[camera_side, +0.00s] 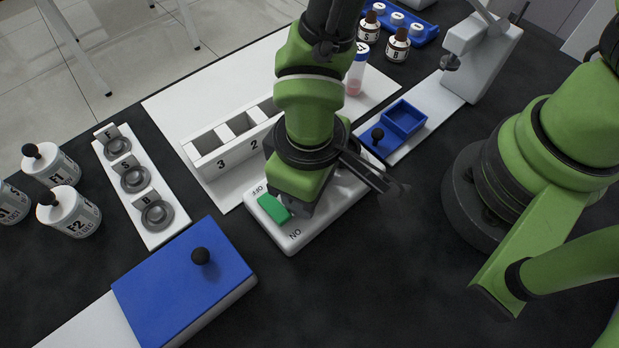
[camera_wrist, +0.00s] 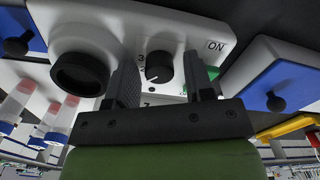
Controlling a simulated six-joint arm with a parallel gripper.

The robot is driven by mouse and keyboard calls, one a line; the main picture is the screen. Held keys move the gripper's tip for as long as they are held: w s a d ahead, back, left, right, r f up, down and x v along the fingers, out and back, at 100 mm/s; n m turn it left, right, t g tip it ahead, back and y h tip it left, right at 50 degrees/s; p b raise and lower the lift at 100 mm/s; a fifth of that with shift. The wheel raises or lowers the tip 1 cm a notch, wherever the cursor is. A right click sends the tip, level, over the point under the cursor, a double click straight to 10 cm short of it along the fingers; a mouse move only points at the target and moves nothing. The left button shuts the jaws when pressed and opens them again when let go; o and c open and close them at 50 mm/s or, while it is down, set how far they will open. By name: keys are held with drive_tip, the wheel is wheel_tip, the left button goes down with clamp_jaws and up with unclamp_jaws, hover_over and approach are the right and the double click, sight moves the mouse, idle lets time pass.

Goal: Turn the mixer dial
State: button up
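The mixer is a white box (camera_side: 291,240) with a green switch (camera_side: 273,208) between OFF and ON labels in the side view. Its black round dial (camera_wrist: 158,67) shows in the wrist view, with a white pointer mark and numbers beside it. My gripper (camera_wrist: 160,60) is open, with one finger on each side of the dial. Gaps show between the fingers and the dial, so it is not gripped. In the side view my wrist covers the dial and most of the mixer's top. A black round cup (camera_wrist: 80,73) sits on the mixer left of the dial.
A blue-lidded box with a black knob (camera_side: 180,285) stands close at the front left. A white numbered rack (camera_side: 225,150) is just behind the mixer. A blue tray (camera_side: 404,117) lies to the right. Bottles (camera_side: 72,215) stand at far left. Dark table in front is clear.

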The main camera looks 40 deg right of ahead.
drive_tip(key=shift+r, duration=4)
drive_tip(key=shift+w+d+r, duration=0.15)
drive_tip(key=shift+w+r, duration=0.05)
drive_tip(key=shift+r, duration=0.15)
drive_tip(key=w+d+r+m+t+y, duration=0.1)
drive_tip(key=w+d+r+m, duration=0.15)
drive_tip(key=d+r, duration=0.35)
drive_tip(key=s+d+r+m+t+y, duration=0.1)
drive_tip(key=s+d+r+m+t, duration=0.5)
drive_tip(key=d+r, duration=0.6)
drive_tip(key=shift+s+d, duration=0.4)
drive_tip(key=shift+d, duration=0.1)
